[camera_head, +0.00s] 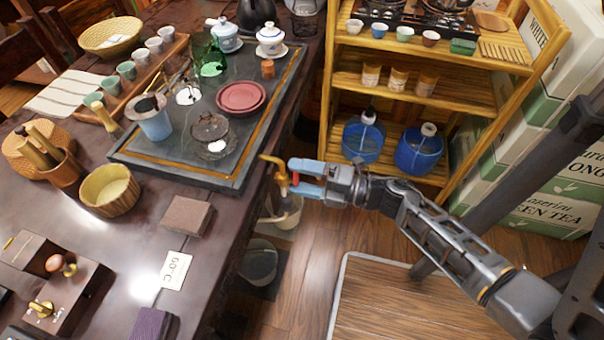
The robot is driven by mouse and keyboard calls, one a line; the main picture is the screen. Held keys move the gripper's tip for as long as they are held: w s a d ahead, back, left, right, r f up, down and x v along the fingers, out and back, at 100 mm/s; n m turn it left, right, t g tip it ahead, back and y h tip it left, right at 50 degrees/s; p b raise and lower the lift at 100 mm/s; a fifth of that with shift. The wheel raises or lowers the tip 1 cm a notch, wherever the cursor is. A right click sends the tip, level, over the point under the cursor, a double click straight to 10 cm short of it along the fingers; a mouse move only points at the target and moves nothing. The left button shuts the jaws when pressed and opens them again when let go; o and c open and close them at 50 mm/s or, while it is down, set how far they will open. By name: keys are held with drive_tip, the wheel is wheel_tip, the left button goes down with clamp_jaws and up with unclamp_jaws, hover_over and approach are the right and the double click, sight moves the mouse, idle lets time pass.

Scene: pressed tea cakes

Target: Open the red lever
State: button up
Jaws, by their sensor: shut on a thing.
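A brass tap (277,170) with a curved spout stands out at the right edge of the dark table, near the tray's corner. A small red lever (295,178) sits on its right side. My gripper (296,177), with light blue fingers, reaches in from the right and is shut on the red lever. The fingers cover most of the lever, so its exact angle is hard to tell. A pale container (284,212) is below the tap, partly hidden. No water stream can be made out.
A dark tea tray (255,135) with teaware covers the table's far part. A wooden shelf (420,45) with blue water jugs (418,150) stands behind my arm. A clear bucket (259,262) is on the floor below the table. Tea boxes (545,205) stack at right.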

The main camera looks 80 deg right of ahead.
drive_tip(key=o, duration=1)
drive_tip(key=shift+c, duration=0.2)
drive_tip(key=s+b, duration=0.1)
drive_tip(key=s, duration=0.6)
drive_tip(key=shift+s, duration=0.4)
drive_tip(key=s+a+r+m+g, duration=0.2)
drive_tip(key=a+r+m+g, duration=0.1)
drive_tip(key=a+r+m, duration=1.3)
drive_tip(key=a+m+p, duration=0.1)
drive_tip(key=a+m, duration=0.1)
drive_tip(key=shift+s+a, duration=0.3)
drive_tip(key=shift+s, duration=0.1)
